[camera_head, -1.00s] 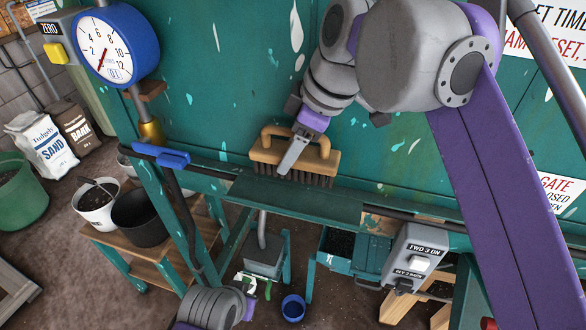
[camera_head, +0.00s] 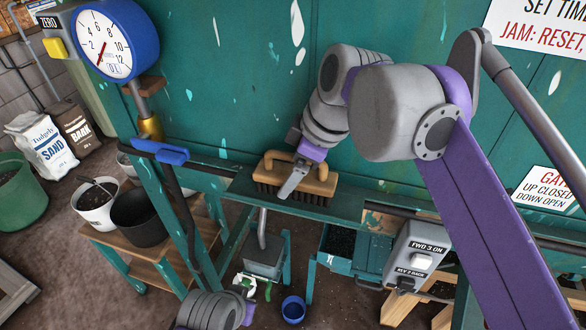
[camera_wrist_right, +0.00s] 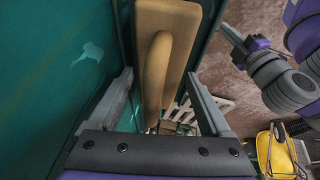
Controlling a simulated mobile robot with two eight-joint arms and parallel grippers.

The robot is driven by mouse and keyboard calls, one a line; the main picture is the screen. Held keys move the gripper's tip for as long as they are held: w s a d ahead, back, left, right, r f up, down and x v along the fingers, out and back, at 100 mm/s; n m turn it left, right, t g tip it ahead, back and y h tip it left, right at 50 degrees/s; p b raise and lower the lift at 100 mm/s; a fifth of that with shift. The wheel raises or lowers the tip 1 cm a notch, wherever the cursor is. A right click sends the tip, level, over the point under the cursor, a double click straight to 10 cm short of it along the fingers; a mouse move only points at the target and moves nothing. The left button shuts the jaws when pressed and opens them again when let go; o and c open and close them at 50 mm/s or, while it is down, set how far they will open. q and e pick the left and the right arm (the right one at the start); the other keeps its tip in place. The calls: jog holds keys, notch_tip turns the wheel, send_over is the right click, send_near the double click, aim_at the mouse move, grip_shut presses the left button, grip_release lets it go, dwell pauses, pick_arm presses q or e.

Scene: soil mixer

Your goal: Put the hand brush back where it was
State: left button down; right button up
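The hand brush (camera_head: 322,187) has a wooden block, a looped handle and dark bristles. It stands bristles down at the narrow teal ledge (camera_head: 345,208) against the teal panel; I cannot tell if its full weight rests there. My right gripper (camera_head: 291,184) is at the handle, one finger in front of it. In the right wrist view the brush handle (camera_wrist_right: 157,75) lies between the two fingers (camera_wrist_right: 160,82), with gaps visible on both sides, so the gripper looks open around it.
A dial gauge (camera_head: 117,42) and a blue-handled lever (camera_head: 160,151) are left of the brush. A switch box (camera_head: 417,255) hangs at the lower right. Pots stand on a wooden cart (camera_head: 165,262). A blue cup (camera_head: 293,309) is on the floor.

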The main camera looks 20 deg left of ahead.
jog(key=shift+o, duration=0.5)
jog(key=shift+r, duration=0.3)
jog(key=p+v, duration=0.2)
jog(key=v, duration=0.9)
jog(key=shift+d+r, duration=0.2)
jog(key=shift+r, duration=0.05)
